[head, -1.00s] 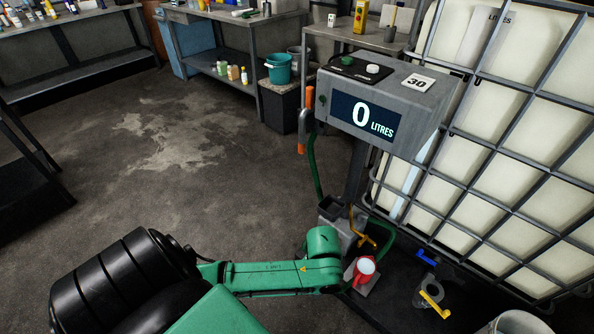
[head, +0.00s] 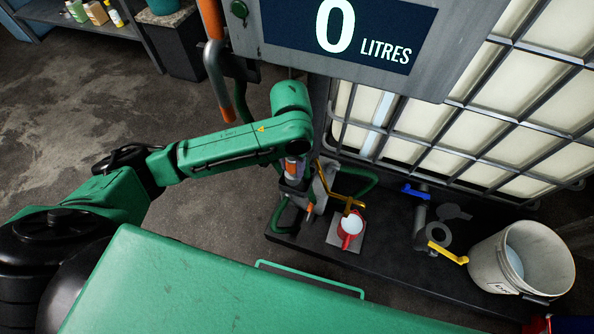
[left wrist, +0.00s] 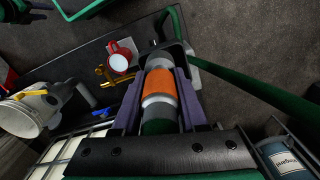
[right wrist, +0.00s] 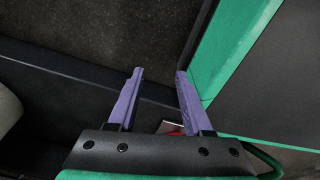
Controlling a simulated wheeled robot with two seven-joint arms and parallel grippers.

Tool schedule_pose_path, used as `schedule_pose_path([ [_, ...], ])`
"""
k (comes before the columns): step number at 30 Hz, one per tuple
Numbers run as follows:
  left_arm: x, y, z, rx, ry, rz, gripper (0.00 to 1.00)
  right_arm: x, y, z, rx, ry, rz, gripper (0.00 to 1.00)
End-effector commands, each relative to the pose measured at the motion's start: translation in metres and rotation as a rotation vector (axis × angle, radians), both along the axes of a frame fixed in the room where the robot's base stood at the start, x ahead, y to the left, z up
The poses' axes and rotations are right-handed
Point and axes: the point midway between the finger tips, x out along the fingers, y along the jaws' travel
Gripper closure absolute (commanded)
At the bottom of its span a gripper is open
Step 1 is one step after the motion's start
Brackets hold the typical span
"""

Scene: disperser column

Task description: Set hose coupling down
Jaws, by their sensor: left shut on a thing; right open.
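The hose coupling (left wrist: 160,90) is a grey metal cylinder with an orange band and a dark green end. In the left wrist view it lies between the purple fingers of my left gripper (left wrist: 158,82), which is shut on it. In the head view the coupling (head: 295,168) shows partly below the green forearm, with my left gripper (head: 297,188) around it, above the left end of the black platform (head: 385,258). Whether its far end touches the dark holder there cannot be told. My right gripper (right wrist: 158,82) is open and empty, over dark floor and a black edge.
A red jug (head: 347,238) stands on a pale plate near a brass lever (head: 350,202). A yellow-handled valve (head: 447,252) and grey bucket (head: 505,265) are farther right. The display cabinet (head: 400,50) reads 0 litres above, before the caged tank (head: 510,125). A green hose (left wrist: 235,85) runs beside the coupling.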

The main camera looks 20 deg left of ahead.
Motion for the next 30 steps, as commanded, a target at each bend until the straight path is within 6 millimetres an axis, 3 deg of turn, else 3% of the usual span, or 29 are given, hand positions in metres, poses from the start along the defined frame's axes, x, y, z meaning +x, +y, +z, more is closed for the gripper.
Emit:
schedule_pose_path([
  [5, 0.038, -0.003, 0.0, -0.002, -0.003, 0.002, 1.0, 0.014, 0.004, -0.001, 0.003, -0.006, -0.006, 0.5],
  [17, 0.034, -0.002, -0.069, 0.0, 0.0, 0.0, 1.0, 0.053, 0.013, 0.008, 0.01, -0.013, -0.023, 0.5],
  [27, 0.034, -0.002, -0.072, -0.001, -0.002, -0.001, 1.0, 0.054, 0.013, 0.011, 0.01, -0.012, -0.023, 0.5],
  [28, 0.034, -0.002, -0.073, 0.0, -0.001, -0.001, 0.54, 0.053, 0.013, 0.011, 0.01, -0.011, -0.023, 0.5],
  [30, 0.034, -0.002, -0.073, 0.0, -0.001, -0.001, 0.28, 0.053, 0.013, 0.01, 0.009, -0.011, -0.023, 0.5],
])
